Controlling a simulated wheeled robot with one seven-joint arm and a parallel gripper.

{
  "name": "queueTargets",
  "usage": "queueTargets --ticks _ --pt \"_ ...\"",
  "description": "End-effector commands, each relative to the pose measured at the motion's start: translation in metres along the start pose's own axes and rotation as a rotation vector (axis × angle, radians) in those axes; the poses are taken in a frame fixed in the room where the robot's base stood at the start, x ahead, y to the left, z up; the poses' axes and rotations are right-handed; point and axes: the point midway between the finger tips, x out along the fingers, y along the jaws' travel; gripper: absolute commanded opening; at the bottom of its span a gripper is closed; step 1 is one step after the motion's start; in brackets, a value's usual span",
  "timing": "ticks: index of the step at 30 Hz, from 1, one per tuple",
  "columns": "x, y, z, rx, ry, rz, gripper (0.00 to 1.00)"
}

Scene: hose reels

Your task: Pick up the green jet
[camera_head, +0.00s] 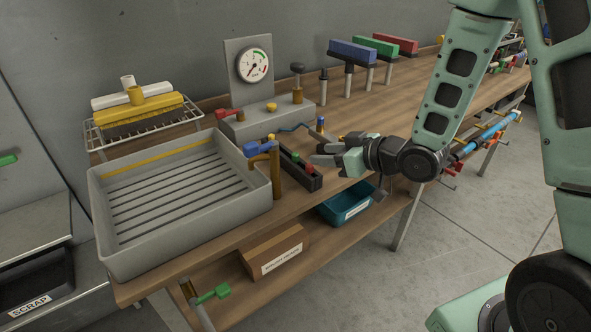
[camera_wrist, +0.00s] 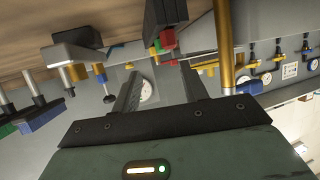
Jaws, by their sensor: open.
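The green jet (camera_head: 296,156) is a small green piece standing in a narrow black rack (camera_head: 312,184) on the bench, with a red jet (camera_head: 309,169) beside it. In the wrist view the green jet (camera_wrist: 159,47) shows small under the black rack (camera_wrist: 166,14), close to the red jet (camera_wrist: 168,38). My gripper (camera_head: 316,154) is open and empty, just right of the rack and apart from the jet. In the wrist view both dark fingers of my gripper (camera_wrist: 160,85) stand spread, with the jet beyond them.
A brass post with a blue lever (camera_head: 275,172) stands left of the rack, beside a large grey tray (camera_head: 190,235). A grey gauge stand (camera_head: 262,125) is behind. A teal bin (camera_head: 340,208) hangs below the bench edge.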

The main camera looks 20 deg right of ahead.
Motion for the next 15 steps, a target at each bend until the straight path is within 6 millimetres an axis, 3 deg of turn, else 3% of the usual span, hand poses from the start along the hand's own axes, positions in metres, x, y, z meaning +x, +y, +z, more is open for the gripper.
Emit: queueTargets --ticks 15 --pt "0.046 -0.003 -0.002 0.001 -0.001 -0.002 0.44"
